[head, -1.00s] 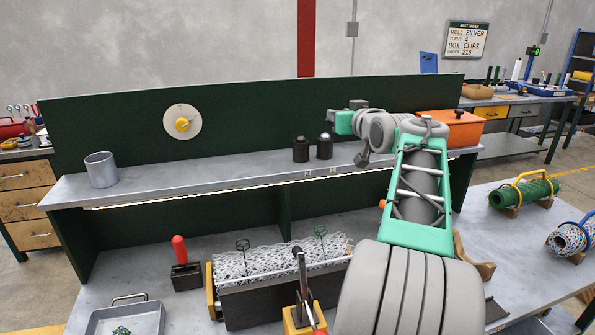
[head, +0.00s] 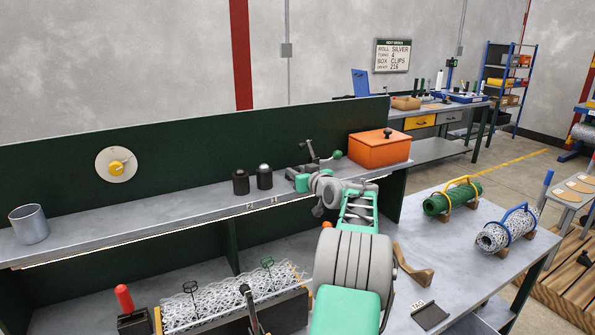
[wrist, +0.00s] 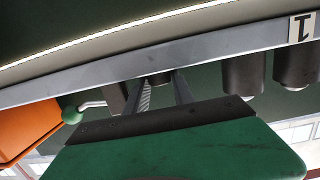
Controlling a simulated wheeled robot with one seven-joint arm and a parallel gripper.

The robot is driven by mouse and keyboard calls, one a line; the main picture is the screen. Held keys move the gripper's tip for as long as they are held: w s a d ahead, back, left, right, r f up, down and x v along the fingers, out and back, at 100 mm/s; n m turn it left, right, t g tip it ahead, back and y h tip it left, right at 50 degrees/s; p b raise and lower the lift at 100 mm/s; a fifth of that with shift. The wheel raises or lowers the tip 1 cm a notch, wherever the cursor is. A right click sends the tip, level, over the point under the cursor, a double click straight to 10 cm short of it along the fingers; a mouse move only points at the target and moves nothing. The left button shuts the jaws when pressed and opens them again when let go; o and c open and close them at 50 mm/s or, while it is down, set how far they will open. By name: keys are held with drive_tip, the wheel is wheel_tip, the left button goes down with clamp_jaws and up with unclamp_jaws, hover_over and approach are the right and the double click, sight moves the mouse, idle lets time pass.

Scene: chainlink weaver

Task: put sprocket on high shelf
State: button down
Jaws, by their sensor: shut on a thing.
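My gripper (head: 292,174) is over the long grey shelf (head: 170,218), between the black bottles and the orange box. In the wrist view my gripper (wrist: 158,82) is shut on a small dark piece (wrist: 158,77), which I take to be the sprocket. Most of it is hidden between the fingers, so its shape and teeth do not show. A ridged metal strip (wrist: 145,97) shows beside it. I cannot tell whether the piece touches the shelf. The wrist picture is upside down to the room.
Two black bottles (head: 252,180) and a crank with a green knob (head: 337,155) stand close to my gripper. An orange box (head: 379,149) is to the right, a metal cup (head: 29,224) far left. The shelf between cup and bottles is clear.

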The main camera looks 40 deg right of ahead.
drive_tip(key=shift+f+b, duration=0.15)
drive_tip(key=shift+b, duration=0.15)
drive_tip(key=c, duration=1.1)
unclamp_jaws()
drive_tip(key=shift+o, duration=0.2)
drive_tip(key=shift+r+p, duration=0.25)
drive_tip(key=shift+p, duration=0.1)
drive_tip(key=b+v, duration=0.3)
drive_tip(key=v, duration=0.9)
drive_tip(key=shift+f, duration=0.15)
